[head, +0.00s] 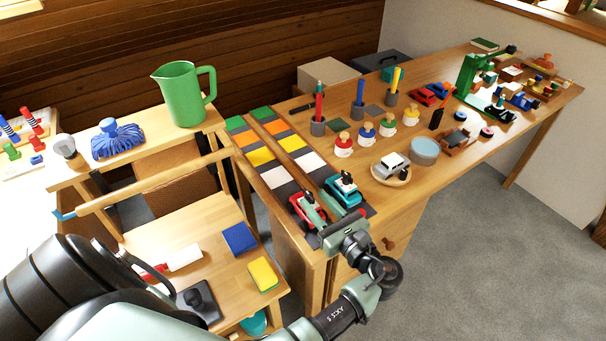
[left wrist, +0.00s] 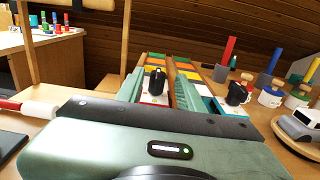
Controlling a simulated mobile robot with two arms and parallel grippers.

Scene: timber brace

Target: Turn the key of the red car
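The red car (head: 298,212) stands on the near end of the striped lanes, left of a teal car (head: 352,193) with its own black key (head: 346,180). My left gripper (head: 320,206) is over the red car and covers part of it. In the left wrist view its two green fingers are apart, open and empty. The black key (left wrist: 156,81) of the red car (left wrist: 150,99) shows between them, with a gap on each side; I cannot tell the height difference. The teal car shows right of the fingers. My right gripper is not in view.
A wooden divider (head: 285,140) runs between the coloured lanes. A plate with a silver car (head: 391,165) and a blue round tin (head: 425,151) stand to the right. Knobbed figures (head: 344,146) and pen cups stand behind. A green jug (head: 182,95) is at the back left.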

